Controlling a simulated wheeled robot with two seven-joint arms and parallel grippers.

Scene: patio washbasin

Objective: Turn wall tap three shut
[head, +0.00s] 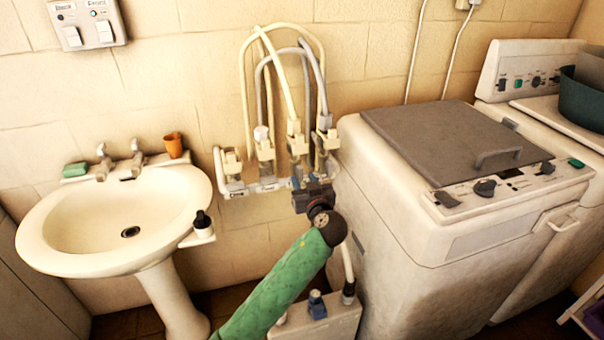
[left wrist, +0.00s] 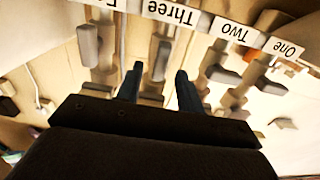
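Wall tap three (left wrist: 160,60) has a grey lever below the label "Three" (left wrist: 172,12), which reads upside down in the left wrist view. The lever stands roughly upright in that picture. My left gripper (left wrist: 158,84) is open, with one dark finger on each side of the lever; I cannot tell whether either finger touches it. In the head view my left gripper (head: 312,193) is at the right end of the tap row (head: 262,185) and hides part of it. My right gripper is not in view.
Tap two (left wrist: 222,75) and tap one (left wrist: 270,86) sit to the right, their levers turned more sideways. Another tap lever (left wrist: 88,45) is on the left. Hoses (head: 246,85) rise above the row. A washbasin (head: 60,235) stands left, a washing machine (head: 400,215) close on the right.

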